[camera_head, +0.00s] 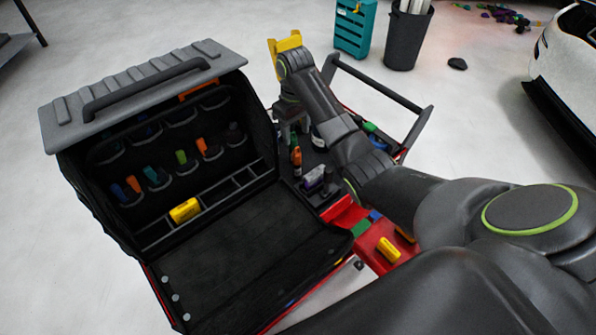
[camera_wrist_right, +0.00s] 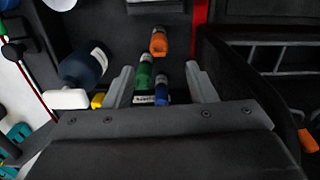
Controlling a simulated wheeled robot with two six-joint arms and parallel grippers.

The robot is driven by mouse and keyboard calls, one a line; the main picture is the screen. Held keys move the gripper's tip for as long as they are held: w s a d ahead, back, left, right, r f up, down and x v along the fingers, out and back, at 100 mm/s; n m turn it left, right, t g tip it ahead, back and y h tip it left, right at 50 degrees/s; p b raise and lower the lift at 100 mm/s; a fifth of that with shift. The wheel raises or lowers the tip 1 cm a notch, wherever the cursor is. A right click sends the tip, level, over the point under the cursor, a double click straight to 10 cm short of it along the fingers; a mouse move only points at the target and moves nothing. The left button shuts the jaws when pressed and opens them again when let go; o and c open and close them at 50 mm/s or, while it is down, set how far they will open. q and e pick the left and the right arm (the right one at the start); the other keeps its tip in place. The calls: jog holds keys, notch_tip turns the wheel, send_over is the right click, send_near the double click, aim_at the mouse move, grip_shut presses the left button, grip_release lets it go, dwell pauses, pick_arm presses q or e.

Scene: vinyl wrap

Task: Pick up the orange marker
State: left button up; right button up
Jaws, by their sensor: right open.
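The orange marker (camera_wrist_right: 158,42) lies beyond my right fingertips in the right wrist view, close to a red edge. It also appears as a small orange piece in the head view (camera_head: 297,158), below my right gripper (camera_head: 291,132). In the wrist view the right gripper (camera_wrist_right: 160,68) is open. A green marker (camera_wrist_right: 145,74) and a blue marker (camera_wrist_right: 161,90) show between its fingers, nearer the palm than the orange one. I cannot tell the height gap between fingers and markers. My left gripper is not in view.
An open black tool bag (camera_head: 230,235) stands left of my arm, with several markers in its pockets. A dark bottle (camera_wrist_right: 85,65) is left of the fingers in the wrist view. A red tray (camera_head: 375,255) holds a yellow item. A dark bin (camera_head: 407,40) stands behind.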

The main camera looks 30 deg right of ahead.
aim_at(297, 149)
notch_tip(297, 149, down, 4)
jog(key=shift+f, duration=0.15)
jog(key=shift+f+p, duration=0.3)
jog(key=shift+f, duration=0.15)
notch_tip(297, 149, down, 5)
jog(key=shift+s+r+p, duration=0.1)
jog(key=shift+p, duration=0.4)
jog(key=shift+c, duration=0.5)
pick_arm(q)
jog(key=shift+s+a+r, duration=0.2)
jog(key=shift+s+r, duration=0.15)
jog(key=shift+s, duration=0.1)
pick_arm(e)
jog(key=c, duration=1)
